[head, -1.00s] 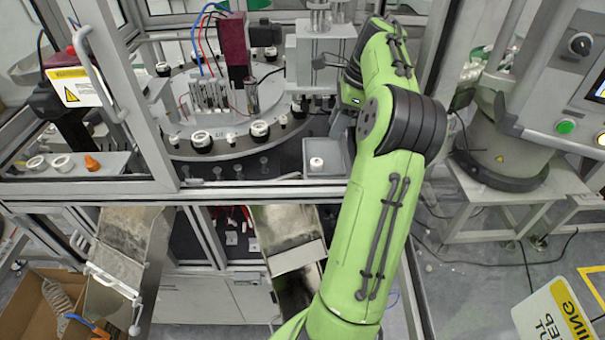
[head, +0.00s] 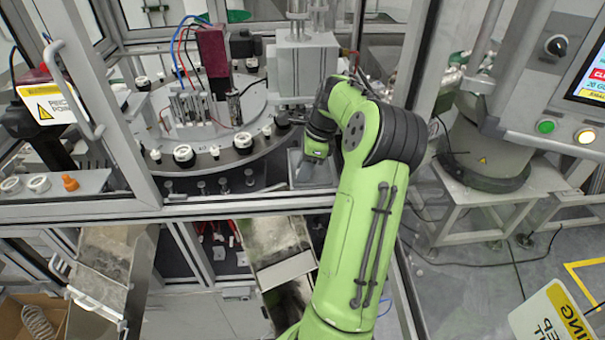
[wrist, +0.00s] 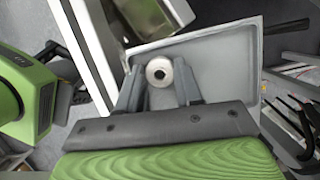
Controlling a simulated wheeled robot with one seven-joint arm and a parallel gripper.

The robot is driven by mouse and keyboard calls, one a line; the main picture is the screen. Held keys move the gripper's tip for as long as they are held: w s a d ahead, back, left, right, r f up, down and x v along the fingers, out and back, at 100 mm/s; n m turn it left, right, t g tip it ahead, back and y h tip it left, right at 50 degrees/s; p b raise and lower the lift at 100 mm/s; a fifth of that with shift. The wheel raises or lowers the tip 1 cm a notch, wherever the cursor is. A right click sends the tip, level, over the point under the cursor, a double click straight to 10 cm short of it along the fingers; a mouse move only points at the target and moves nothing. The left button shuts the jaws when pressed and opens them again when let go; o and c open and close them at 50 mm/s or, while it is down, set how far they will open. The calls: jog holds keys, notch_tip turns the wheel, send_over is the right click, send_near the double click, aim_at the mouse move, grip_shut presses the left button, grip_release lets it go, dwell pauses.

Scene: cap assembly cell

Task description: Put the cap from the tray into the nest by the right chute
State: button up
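The cap (wrist: 158,72) is a small white round piece with a dark centre, lying in the grey tray (wrist: 235,62) in the wrist view. My gripper (wrist: 158,88) is open, with one finger on each side of the cap and a gap showing at both sides. In the head view my gripper (head: 310,172) reaches down into the tray (head: 292,158) and hides the cap. The right chute (head: 280,262) is a metal slide below the table's front edge. I cannot make out which spot is the nest beside it.
A round dial (head: 215,155) with several black-and-white parts is left of the tray. A grey press unit (head: 303,65) stands behind the tray. A frame post (head: 105,110) rises at left. White rings (head: 38,184) and an orange piece (head: 70,183) sit on a plate at far left.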

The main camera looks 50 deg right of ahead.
jog(key=shift+c, duration=0.5)
